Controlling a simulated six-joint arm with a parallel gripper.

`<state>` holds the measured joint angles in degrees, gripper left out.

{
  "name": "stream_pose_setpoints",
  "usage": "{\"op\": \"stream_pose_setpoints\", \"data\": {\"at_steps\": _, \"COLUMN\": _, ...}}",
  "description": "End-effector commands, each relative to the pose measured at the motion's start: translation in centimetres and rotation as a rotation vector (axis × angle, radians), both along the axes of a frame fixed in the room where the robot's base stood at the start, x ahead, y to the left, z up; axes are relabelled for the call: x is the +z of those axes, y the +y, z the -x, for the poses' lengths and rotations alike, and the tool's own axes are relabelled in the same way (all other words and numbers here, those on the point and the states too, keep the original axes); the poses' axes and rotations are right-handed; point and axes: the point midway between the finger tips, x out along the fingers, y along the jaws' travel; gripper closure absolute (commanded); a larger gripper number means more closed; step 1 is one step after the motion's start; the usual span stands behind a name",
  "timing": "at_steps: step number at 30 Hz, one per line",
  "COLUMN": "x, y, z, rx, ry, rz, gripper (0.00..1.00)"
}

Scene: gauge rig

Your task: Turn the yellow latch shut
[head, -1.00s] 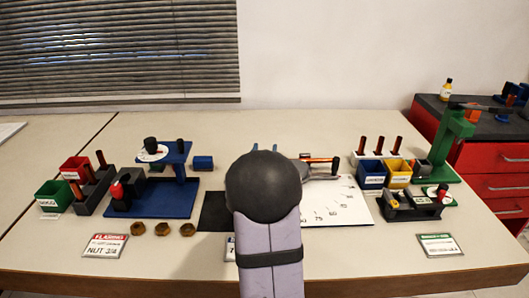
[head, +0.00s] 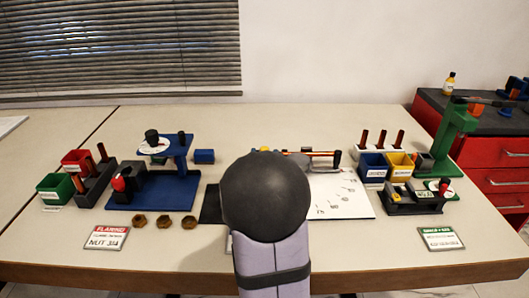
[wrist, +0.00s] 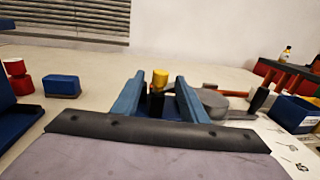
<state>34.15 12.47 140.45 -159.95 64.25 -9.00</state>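The yellow latch (wrist: 160,78) shows in the wrist view as a short yellow knob on a dark stem. In the head view only a small yellow bit (head: 265,149) shows above my arm's dark round joint. My gripper (wrist: 161,84) has its two blue fingers apart, one on each side of the knob in the picture, with a gap on both sides. I cannot tell whether the knob is between the tips or just beyond them. The latch's base is partly hidden by the fingers and the dark palm. In the head view my arm hides the gripper.
Right of the latch is a grey round part (wrist: 210,100) with an orange bar (head: 312,153). A white marked sheet (head: 340,198) lies near it. A blue block (head: 204,156) and blue stand (head: 168,192) are left; colored bins (head: 398,165) are right.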

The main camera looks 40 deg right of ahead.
Motion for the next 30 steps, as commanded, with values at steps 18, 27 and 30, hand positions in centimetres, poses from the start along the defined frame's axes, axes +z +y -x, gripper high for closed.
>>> {"op": "stream_pose_setpoints", "data": {"at_steps": 18, "x": 2.5, "y": 0.3, "z": 0.3, "rx": -0.016, "ry": -0.039, "rz": 0.004, "gripper": 0.61}}
{"op": "stream_pose_setpoints", "data": {"at_steps": 27, "x": 7.4, "y": -0.3, "z": 3.9, "rx": -0.222, "ry": -0.137, "rz": -0.167, "gripper": 0.61}}
{"op": "stream_pose_setpoints", "data": {"at_steps": 30, "x": 9.1, "y": -0.1, "z": 6.0, "rx": -0.330, "ry": -0.190, "rz": -0.267, "gripper": 0.61}}
